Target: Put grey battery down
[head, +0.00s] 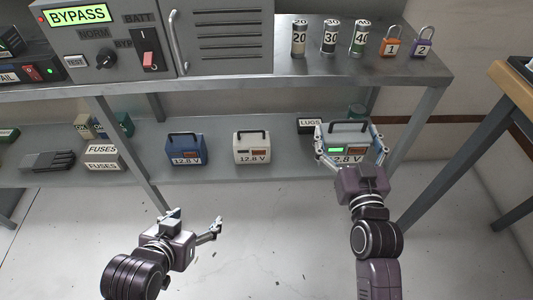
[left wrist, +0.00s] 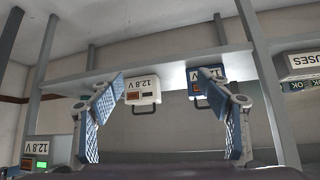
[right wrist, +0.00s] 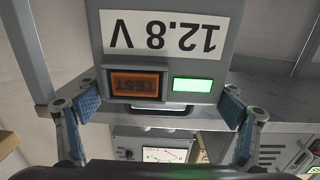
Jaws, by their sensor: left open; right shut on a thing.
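The grey battery (head: 347,129), with a dark handle, a lit green display and a "12.8 V" label, is at the right end of the lower shelf (head: 290,172). My right gripper (head: 351,150) is shut on it, one finger on each side. I cannot tell whether its base touches the shelf. In the right wrist view the battery (right wrist: 160,70) fills the upper middle, inverted, with an orange TEST button. It also shows at the left wrist view's lower left (left wrist: 37,149). My left gripper (head: 194,225) is open and empty, in front of the shelf.
A white battery (head: 252,149) and a blue battery (head: 186,149) stand to the left on the lower shelf. A LUGS box (head: 310,126) is behind and left of the grey battery. A shelf post (head: 414,130) stands close to its right. The upper shelf overhangs.

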